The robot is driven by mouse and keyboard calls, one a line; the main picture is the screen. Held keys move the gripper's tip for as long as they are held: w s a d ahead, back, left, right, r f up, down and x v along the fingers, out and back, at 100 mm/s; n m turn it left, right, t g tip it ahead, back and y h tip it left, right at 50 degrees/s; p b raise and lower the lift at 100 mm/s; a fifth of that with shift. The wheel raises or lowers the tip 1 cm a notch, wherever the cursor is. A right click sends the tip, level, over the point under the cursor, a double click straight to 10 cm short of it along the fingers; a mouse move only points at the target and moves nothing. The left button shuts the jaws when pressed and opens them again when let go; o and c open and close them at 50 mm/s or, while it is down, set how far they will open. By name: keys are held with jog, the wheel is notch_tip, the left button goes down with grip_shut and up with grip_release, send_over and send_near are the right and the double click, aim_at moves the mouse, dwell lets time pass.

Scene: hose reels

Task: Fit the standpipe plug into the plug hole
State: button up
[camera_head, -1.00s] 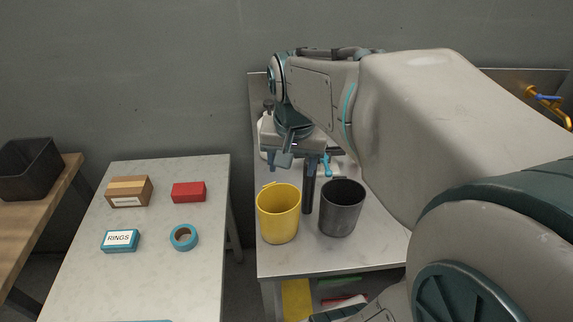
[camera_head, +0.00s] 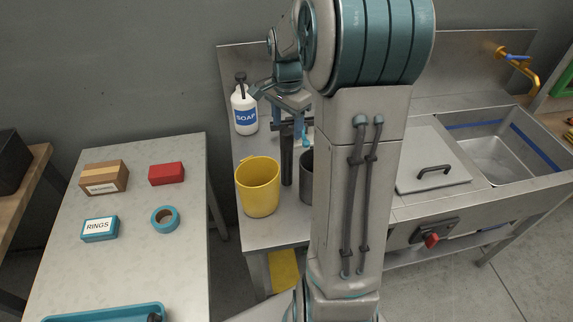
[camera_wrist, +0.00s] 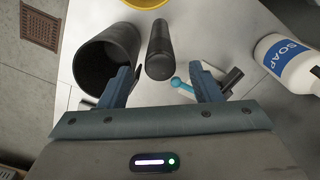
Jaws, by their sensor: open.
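The standpipe plug looks to be the dark upright tube (camera_head: 287,162) on the steel counter, between a yellow cup and a dark cup. It also shows in the wrist view (camera_wrist: 159,52), ahead of my fingers and apart from them. My gripper (camera_head: 282,107) is above and behind the tube in the head view. In the wrist view my gripper (camera_wrist: 164,84) is open, with nothing between its fingers. The sink basin (camera_head: 494,158) is at the right; I cannot make out the plug hole in it.
The yellow cup (camera_head: 258,188) and dark cup (camera_wrist: 103,60) flank the tube closely. A soap bottle (camera_head: 244,114) stands behind. A blue-ended tool (camera_wrist: 181,85) lies on the counter. A handled cover (camera_head: 428,165) lies left of the basin. A tap (camera_head: 520,68) is above it.

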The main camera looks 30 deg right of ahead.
aim_at(287, 142)
jog(key=shift+f+p, duration=0.9)
jog(key=shift+f, duration=2.65)
jog(key=c, duration=1.2)
grip_shut()
jog(key=shift+r, duration=0.2)
